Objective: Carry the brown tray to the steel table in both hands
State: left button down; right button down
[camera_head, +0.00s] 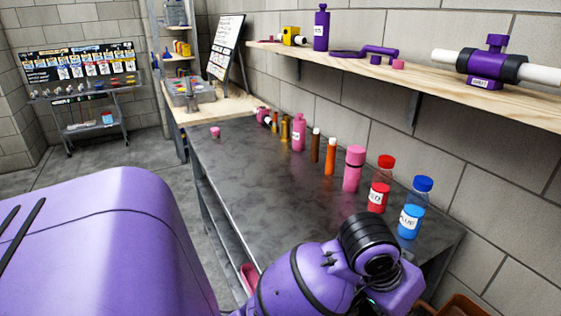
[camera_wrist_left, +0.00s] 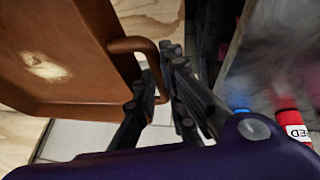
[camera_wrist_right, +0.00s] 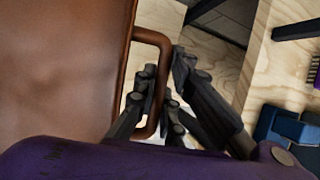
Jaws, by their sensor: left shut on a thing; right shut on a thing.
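The brown tray (camera_wrist_left: 95,80) fills the left of the left wrist view, and a small corner of it shows at the bottom right of the head view (camera_head: 462,307). My left gripper (camera_wrist_left: 165,75) is shut on one loop handle of the tray. My right gripper (camera_wrist_right: 163,82) is shut on another handle, with the tray (camera_wrist_right: 65,70) at the left of the right wrist view. No items show on the visible parts of the tray. The steel table (camera_head: 255,185) stands in the middle of the head view. Both grippers are outside the head view.
Several bottles stand along the wall side of the table, including a red-capped one (camera_head: 380,185) and a blue-capped one (camera_head: 414,208). A wooden shelf (camera_head: 430,85) with purple parts hangs above. The table's left half is mostly clear, apart from a small pink piece (camera_head: 215,132).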

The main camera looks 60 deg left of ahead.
aim_at(257, 178)
jog(key=j+z, duration=0.1)
jog(key=j, duration=2.25)
jog(key=j+z, duration=0.1)
jog(key=j, duration=2.3)
